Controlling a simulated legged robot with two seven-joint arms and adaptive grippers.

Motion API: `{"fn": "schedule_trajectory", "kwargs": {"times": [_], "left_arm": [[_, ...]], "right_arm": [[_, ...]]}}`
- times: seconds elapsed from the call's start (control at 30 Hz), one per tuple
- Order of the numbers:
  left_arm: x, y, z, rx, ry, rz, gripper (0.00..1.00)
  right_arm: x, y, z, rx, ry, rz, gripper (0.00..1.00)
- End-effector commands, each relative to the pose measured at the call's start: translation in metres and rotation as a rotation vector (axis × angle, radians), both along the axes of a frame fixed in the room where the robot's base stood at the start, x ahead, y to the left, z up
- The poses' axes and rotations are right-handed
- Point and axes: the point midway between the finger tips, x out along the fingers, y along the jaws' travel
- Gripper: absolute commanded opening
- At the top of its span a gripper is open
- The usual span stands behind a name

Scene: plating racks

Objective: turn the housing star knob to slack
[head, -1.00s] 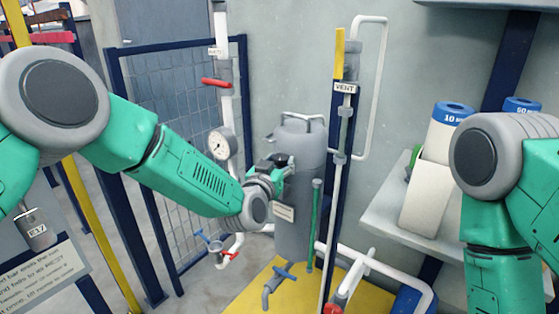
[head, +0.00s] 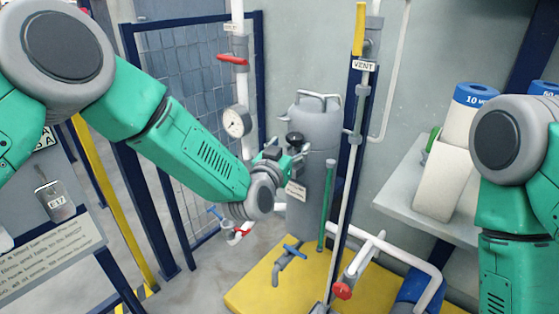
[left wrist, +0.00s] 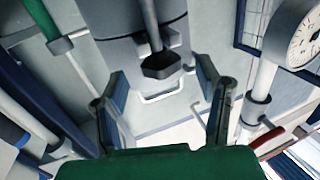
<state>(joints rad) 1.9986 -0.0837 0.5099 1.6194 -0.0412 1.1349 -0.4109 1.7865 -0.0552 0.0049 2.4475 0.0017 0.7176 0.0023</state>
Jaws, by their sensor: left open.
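The housing (head: 318,125) is a grey upright cylinder with a handle on top, in the middle of the head view. Its dark star knob (head: 295,138) shows at its front left, just beyond my left gripper (head: 284,160). In the left wrist view the dark knob (left wrist: 161,65) sits on a stem from the grey housing (left wrist: 115,22). My left gripper (left wrist: 162,85) is open there, one finger on each side of the knob's line. I cannot tell whether the fingers touch it. My right arm shows at the right edge of the head view, but its gripper does not.
A pressure gauge (head: 236,121) and a pipe with a red lever (head: 232,59) stand left of the housing. A green rod (head: 326,205) and the VENT pipe (head: 350,170) stand close on its right. A shelf (head: 385,190) holds white containers.

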Motion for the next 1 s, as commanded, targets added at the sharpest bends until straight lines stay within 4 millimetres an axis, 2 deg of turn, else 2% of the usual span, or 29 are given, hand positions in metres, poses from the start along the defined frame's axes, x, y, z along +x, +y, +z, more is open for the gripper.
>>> {"fn": "schedule_trajectory", "kwargs": {"times": [0.2,0.43,0.6,0.87,1.0], "left_arm": [[-0.044,0.015,-0.001,0.001,0.004,-0.002,0.59],[-0.074,0.026,-0.001,0.002,0.002,0.000,0.59],[-0.080,0.028,-0.001,0.001,0.001,0.000,0.59],[-0.080,0.028,-0.001,0.001,0.001,0.001,0.59],[-0.072,0.047,0.002,-0.001,-0.015,0.011,0.59]], "right_arm": [[0.000,0.000,0.000,0.000,0.000,0.000,0.40],[0.001,0.000,0.000,0.000,0.000,0.000,0.40],[0.001,0.000,0.000,0.000,0.000,0.000,0.40],[0.002,0.000,-0.001,0.000,0.002,0.000,0.40],[0.002,0.000,0.003,0.000,0.002,0.000,0.40]]}}
